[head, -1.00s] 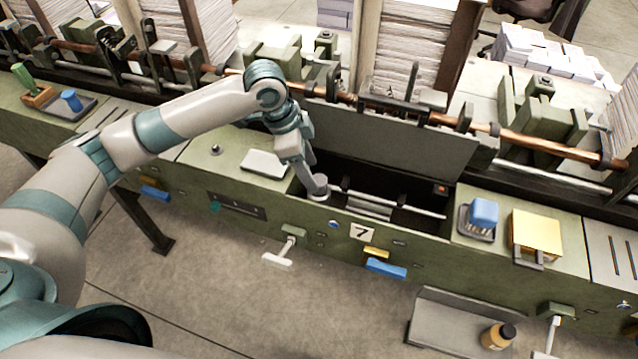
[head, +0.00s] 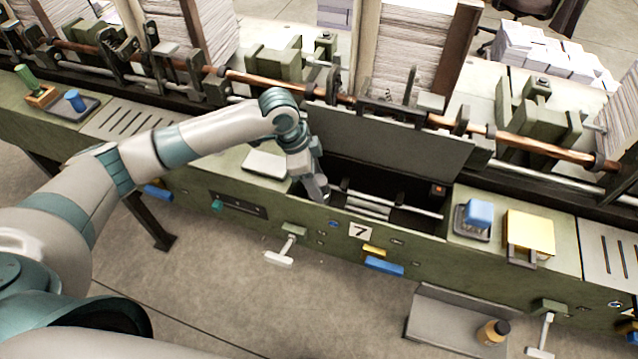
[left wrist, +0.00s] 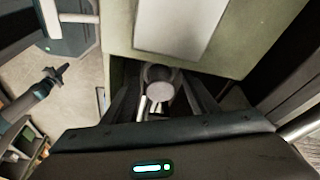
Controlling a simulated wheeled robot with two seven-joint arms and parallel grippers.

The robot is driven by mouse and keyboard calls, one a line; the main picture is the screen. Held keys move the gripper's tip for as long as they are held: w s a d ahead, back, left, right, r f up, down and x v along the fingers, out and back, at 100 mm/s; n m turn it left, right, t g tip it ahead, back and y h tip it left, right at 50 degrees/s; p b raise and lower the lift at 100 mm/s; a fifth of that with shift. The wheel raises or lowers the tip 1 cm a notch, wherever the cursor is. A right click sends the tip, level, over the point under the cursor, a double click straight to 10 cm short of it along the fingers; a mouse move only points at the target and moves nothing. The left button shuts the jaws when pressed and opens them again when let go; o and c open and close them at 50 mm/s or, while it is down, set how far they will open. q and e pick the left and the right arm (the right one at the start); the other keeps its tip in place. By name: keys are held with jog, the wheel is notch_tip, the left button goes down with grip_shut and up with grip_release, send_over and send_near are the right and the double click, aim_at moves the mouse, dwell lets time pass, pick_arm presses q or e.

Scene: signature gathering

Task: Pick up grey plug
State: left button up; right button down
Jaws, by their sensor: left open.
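The grey plug (left wrist: 160,90) shows in the left wrist view as a round pale-grey cap on a darker body. It is at the near edge of the open bay, between the two dark fingers of my left gripper. My left gripper (head: 317,187) is open and points down into the bay's left front corner. The fingers stand on either side of the plug; I cannot tell whether they touch it. In the head view the gripper hides most or all of the plug. My right gripper (left wrist: 57,76) appears small at the left of the left wrist view, away from the machine.
The open bay (head: 385,205) has metal rods inside and a raised dark lid (head: 395,137) behind. A pale plate (head: 265,163) lies on the green top left of the gripper. A blue block (head: 479,213) and yellow pad (head: 530,231) are on the right.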

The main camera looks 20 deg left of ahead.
aim_at(321, 179)
pick_arm(q)
jog(key=shift+c, duration=0.7)
jog(key=c, duration=1)
jog(key=shift+o, duration=0.2)
jog(key=shift+r, duration=0.1)
jog(key=shift+r+b, duration=0.35)
jog(key=shift+r, duration=0.1)
notch_tip(321, 179, up, 2)
jog(key=shift+r+b, duration=0.2)
jog(key=shift+b, duration=0.35)
jog(key=s+d+r+b, duration=0.1)
jog(key=s+d+r, duration=0.3)
jog(key=d, duration=0.1)
jog(key=s+d+r+b, duration=0.1)
jog(key=s+d+r, duration=0.2)
jog(key=shift+d+b, duration=0.2)
jog(key=shift+b, duration=0.1)
jog(key=shift+s+d+r, duration=0.25)
jog(key=shift+s+d, duration=0.05)
